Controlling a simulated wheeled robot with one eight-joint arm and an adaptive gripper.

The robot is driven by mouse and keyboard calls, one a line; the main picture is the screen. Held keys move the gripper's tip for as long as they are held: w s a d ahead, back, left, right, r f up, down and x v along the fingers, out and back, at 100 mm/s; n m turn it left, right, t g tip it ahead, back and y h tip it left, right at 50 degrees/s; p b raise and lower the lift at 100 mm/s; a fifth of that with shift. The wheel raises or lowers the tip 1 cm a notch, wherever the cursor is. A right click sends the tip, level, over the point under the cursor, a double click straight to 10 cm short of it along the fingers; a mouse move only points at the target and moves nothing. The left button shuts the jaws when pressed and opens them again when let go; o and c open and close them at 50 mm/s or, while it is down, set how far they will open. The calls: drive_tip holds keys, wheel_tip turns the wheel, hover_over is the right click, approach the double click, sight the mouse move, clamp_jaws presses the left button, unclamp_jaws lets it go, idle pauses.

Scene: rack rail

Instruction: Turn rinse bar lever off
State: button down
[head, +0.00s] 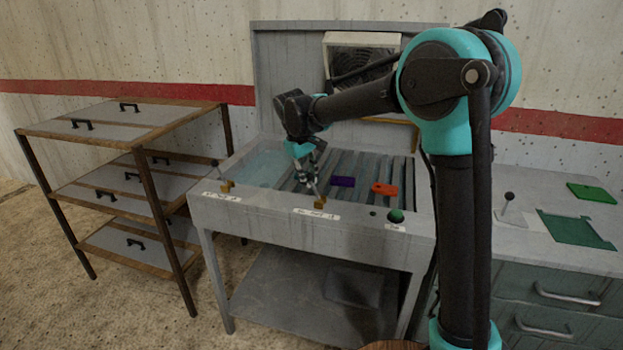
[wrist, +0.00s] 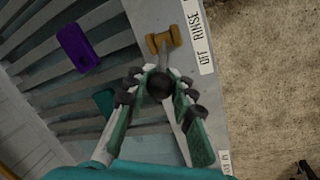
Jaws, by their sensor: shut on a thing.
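The rinse bar lever has a brass base (head: 320,203) on the front ledge of the grey basin. In the wrist view its brass base (wrist: 164,40) is at the top, and its thin rod runs down to a black ball knob (wrist: 158,88). My gripper (wrist: 161,82) is shut on the knob, with one finger on each side. In the head view my gripper (head: 313,186) is just above the base and hides most of the lever. A white label (wrist: 202,48) beside the base reads "OFF" and "RINSE".
A second lever (head: 226,186) stands at the ledge's left end, a green button (head: 396,216) at its right. Purple (head: 342,181) and orange (head: 384,189) pieces lie on the slats (head: 365,165). In the wrist view a teal piece (wrist: 104,100) lies close to my left finger.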

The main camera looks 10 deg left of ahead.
drive_tip(key=shift+s+a, duration=0.1)
drive_tip(key=shift+a, duration=0.1)
drive_tip(key=c, duration=1.3)
unclamp_jaws()
drive_tip(key=shift+o, duration=0.2)
drive_tip(key=v, duration=1.2)
drive_tip(key=shift+s, duration=0.1)
